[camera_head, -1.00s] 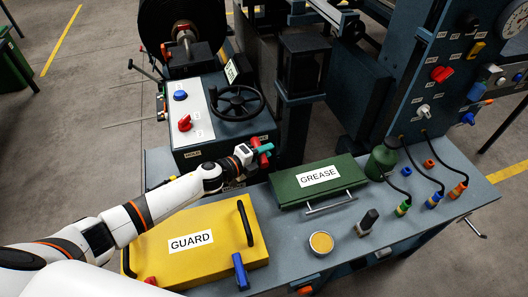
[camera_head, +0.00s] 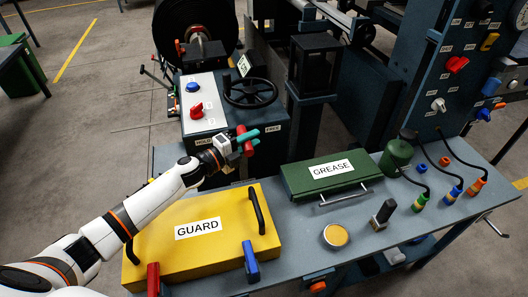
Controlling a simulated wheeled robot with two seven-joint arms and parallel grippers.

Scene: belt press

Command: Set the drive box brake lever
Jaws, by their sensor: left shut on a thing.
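The drive box (camera_head: 225,133) stands behind the bench, with a HOLD label (camera_head: 204,142) at the left of its front edge and a FREE label (camera_head: 273,128) at the right. The red brake lever (camera_head: 242,133) sticks out from the front, its grip between these two labels. My left gripper (camera_head: 248,140), with teal fingers, is shut on the red grip. The gripper hides the lower part of the lever. My right gripper is not in view.
A yellow GUARD cover (camera_head: 180,254) with black handles lies under my left arm. A green GREASE box (camera_head: 300,182), an open tin (camera_head: 336,235) and a green can (camera_head: 396,157) sit to the right. A black handwheel (camera_head: 250,93) and a red knob (camera_head: 196,110) top the drive box.

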